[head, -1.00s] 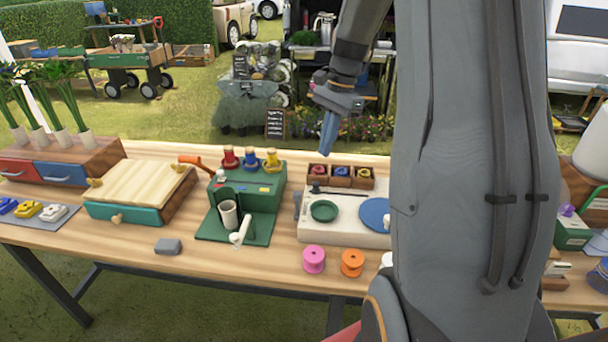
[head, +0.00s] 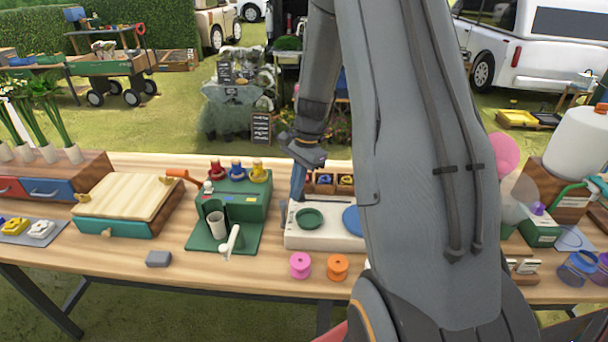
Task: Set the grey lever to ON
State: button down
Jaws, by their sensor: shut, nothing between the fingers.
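A white unit (head: 322,242) with a green round dish (head: 310,218) and a blue disc (head: 353,220) stands on the wooden table, partly behind my arm. A small grey part, which looks like the grey lever (head: 285,207), shows at its left side. It is small, and its setting and any ON mark cannot be read. My gripper (head: 298,190) points down at the unit's back left corner, close beside this part. Its blue fingers are shut and empty. Whether they touch the lever or the unit cannot be told.
A green machine (head: 240,204) with coloured bottles and a white handle stands left of the unit. Pink (head: 300,265) and orange (head: 337,267) spools stand in front of it. A grey block (head: 158,259) lies at the front left. Small compartments (head: 324,184) sit at the unit's back.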

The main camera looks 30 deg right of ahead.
jog(key=shift+s+a, duration=0.2)
jog(key=shift+a, duration=0.6)
jog(key=shift+f, duration=0.1)
